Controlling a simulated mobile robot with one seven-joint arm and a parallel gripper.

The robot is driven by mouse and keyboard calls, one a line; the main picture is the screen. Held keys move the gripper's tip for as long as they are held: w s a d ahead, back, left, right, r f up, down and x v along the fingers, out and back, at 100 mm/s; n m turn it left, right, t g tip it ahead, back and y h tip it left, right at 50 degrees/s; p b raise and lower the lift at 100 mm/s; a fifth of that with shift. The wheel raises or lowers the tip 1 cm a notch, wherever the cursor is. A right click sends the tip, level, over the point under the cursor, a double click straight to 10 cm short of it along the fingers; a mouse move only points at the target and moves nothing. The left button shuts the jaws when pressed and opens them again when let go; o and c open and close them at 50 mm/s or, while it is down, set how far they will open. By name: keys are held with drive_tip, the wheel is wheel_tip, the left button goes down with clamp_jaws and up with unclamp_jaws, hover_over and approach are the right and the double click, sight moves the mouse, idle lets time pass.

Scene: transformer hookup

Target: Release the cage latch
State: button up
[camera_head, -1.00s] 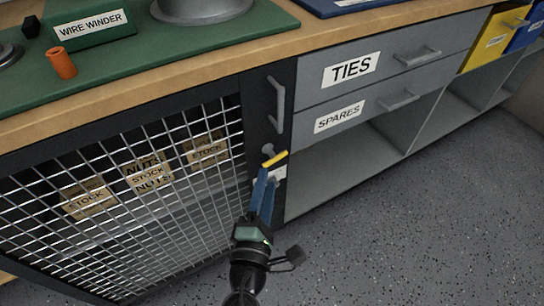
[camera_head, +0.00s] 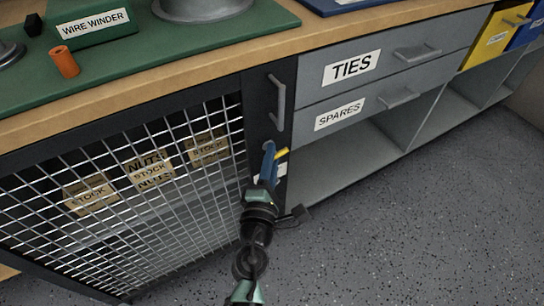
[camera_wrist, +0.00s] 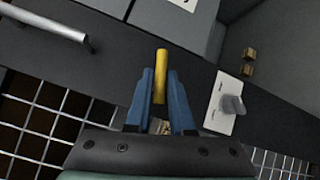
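The cage latch has a yellow handle (camera_head: 282,154) at the dark frame post right of the mesh cage door (camera_head: 125,195). In the wrist view the yellow handle (camera_wrist: 161,72) shows as a bar lying between the two blue fingers, its far end sticking out past their tips. My gripper (camera_head: 268,163) is at the latch, and its fingers hide the left part of the handle in the head view. In the wrist view my gripper (camera_wrist: 161,92) has its fingers close together, one along each side of the handle, with no clear gap to it.
A white plate with a grey knob (camera_wrist: 228,104) is right of the fingers. A bar handle (camera_head: 277,104) stands above the latch. Drawers labelled TIES (camera_head: 351,67) and SPARES (camera_head: 340,114) are to the right, over open shelves. The speckled floor (camera_head: 400,220) is clear.

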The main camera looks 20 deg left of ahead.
clamp_jaws()
drive_tip(key=r+p, duration=0.1)
drive_tip(key=p, duration=0.2)
drive_tip(key=shift+m+g+p, duration=0.3)
drive_tip(key=shift+m+p, duration=0.1)
drive_tip(key=m+g+p, duration=0.1)
drive_tip(key=p, duration=0.2)
drive_tip(key=shift+f, duration=0.1)
drive_tip(key=shift+f+p, duration=0.2)
drive_tip(key=shift+p, duration=0.65)
drive_tip(key=o, duration=0.5)
unclamp_jaws()
drive_tip(key=shift+f, duration=0.1)
